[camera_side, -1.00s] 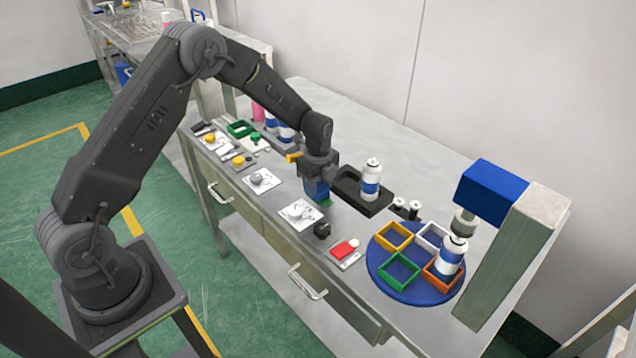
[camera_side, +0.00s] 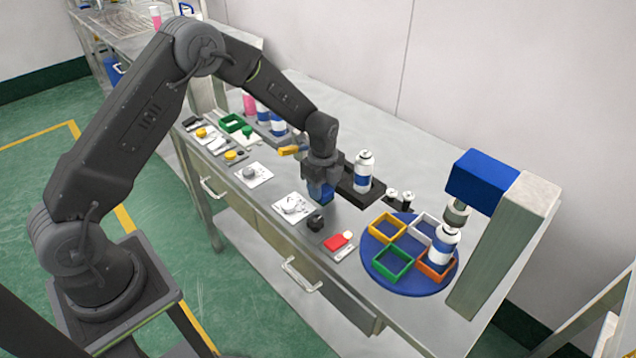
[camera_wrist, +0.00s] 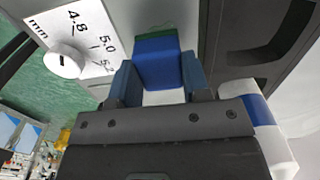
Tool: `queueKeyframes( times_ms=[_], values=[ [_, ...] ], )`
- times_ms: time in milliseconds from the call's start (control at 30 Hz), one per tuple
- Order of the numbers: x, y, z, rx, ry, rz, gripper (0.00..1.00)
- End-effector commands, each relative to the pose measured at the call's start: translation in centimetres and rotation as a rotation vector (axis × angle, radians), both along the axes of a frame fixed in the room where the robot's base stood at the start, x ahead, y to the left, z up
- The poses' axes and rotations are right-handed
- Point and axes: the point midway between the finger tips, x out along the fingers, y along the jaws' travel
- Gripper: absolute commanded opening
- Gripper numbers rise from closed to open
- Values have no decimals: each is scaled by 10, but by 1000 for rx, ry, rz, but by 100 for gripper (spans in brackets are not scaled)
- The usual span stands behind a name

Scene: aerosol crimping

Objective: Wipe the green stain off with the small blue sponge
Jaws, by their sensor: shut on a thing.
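The small blue sponge (camera_wrist: 158,64) is held between the fingers of my gripper (camera_wrist: 157,84). In the side view the sponge (camera_side: 320,191) is low at the steel table's surface, beside the black tray; whether it presses on the table is hard to tell. My gripper (camera_side: 321,182) points down and is shut on it. A dark green strip (camera_wrist: 156,33) shows just past the sponge's far edge in the wrist view; I cannot tell whether it is the stain or a part of the sponge. No green patch shows around the sponge in the side view.
A black tray (camera_side: 347,192) with a white-and-blue bottle (camera_side: 364,171) stands close right of my gripper. A blue turntable (camera_side: 388,281) and press (camera_side: 489,184) stand farther right.

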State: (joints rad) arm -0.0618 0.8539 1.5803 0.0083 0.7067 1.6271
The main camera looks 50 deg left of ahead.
Motion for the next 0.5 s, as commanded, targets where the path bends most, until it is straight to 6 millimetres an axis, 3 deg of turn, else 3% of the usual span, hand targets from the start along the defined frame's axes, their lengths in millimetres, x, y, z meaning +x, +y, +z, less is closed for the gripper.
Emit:
queueKeyframes(
  times_ms=[233,500],
  values=[
    [0,-18,-2,0,1,-1,24],
    [0,-13,0,0,1,1,24]
  ],
)
